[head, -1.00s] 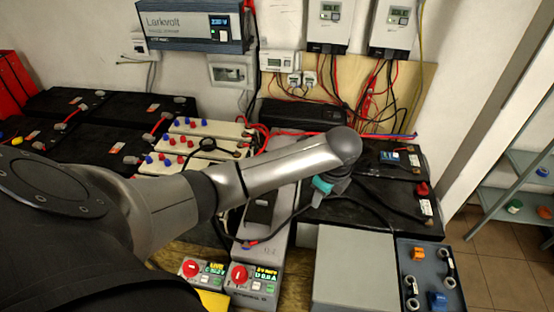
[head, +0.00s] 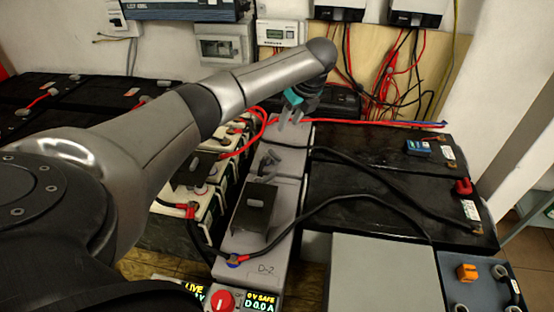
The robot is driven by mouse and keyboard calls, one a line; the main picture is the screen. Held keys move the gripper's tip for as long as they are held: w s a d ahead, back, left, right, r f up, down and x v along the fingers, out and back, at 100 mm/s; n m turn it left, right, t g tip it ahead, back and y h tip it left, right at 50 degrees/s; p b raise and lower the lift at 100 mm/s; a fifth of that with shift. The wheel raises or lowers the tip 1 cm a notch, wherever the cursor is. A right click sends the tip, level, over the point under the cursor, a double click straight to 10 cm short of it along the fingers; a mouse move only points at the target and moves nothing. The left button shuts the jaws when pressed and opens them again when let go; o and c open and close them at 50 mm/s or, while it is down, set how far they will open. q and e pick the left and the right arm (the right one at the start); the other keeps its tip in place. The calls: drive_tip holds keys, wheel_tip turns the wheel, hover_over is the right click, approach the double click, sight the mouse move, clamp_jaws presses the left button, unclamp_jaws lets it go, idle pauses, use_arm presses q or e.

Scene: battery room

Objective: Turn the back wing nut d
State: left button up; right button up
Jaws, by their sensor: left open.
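The long grey battery unit marked D-2 (head: 257,232) runs front to back in the middle of the head view. At its back part a small grey fitting (head: 268,158), which may be the back wing nut, sits where a black cable ends; its shape is too small to be sure. My left gripper (head: 291,122) is open and points down over the far end of the unit, behind and a little right of that fitting. It appears empty, and I cannot tell whether it touches anything. My right gripper is not in view.
Black batteries (head: 365,185) with cables stand to the right, cream batteries (head: 205,205) to the left. A red knob (head: 220,301) with a lit display is in front. A grey box (head: 380,275) stands front right. Red wires (head: 385,85) hang on the back board.

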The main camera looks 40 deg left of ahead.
use_arm(q)
drive_tip(key=f, duration=0.1)
drive_tip(key=b, duration=0.3)
approach(275, 154)
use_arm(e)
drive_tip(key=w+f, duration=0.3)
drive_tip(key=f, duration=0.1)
use_arm(q)
drive_tip(key=shift+b+x, duration=1.65)
drive_tip(key=shift+x, duration=0.8)
drive_tip(key=shift+b+x, duration=0.55)
drive_tip(key=shift+x, duration=0.35)
drive_tip(key=shift+a+f+b, duration=0.25)
drive_tip(key=shift+f+b, duration=0.2)
drive_tip(key=shift+f, duration=0.25)
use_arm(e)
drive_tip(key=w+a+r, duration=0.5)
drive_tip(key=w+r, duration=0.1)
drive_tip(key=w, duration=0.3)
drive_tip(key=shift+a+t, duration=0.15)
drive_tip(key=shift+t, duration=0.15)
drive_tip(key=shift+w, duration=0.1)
use_arm(q)
clamp_jaws()
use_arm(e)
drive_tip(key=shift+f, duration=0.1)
